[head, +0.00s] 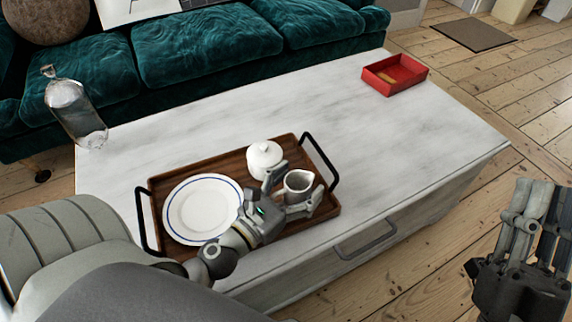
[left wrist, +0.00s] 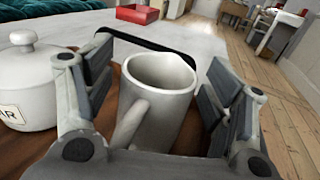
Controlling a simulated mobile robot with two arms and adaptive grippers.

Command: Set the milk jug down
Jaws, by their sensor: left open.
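The milk jug (head: 298,181) is a small grey-white jug standing upright at the right end of the wooden tray (head: 196,170). In the left wrist view the jug (left wrist: 158,100) shows its open rim at the top and its handle toward my palm. My left gripper (head: 294,190) is open, with one finger on each side of the jug. In the left wrist view gaps show between the jug and both fingers. My right gripper (head: 528,235) is off to the right, away from the tray; its fingers overlap in view and I cannot tell their opening.
A lidded white sugar pot (head: 264,160) stands close beside the jug, and a white plate (head: 201,209) lies on the tray's left. Black handles rise at both tray ends. A glass bottle (head: 75,110) and red box (head: 394,75) stand on the table (head: 245,100), whose middle is clear.

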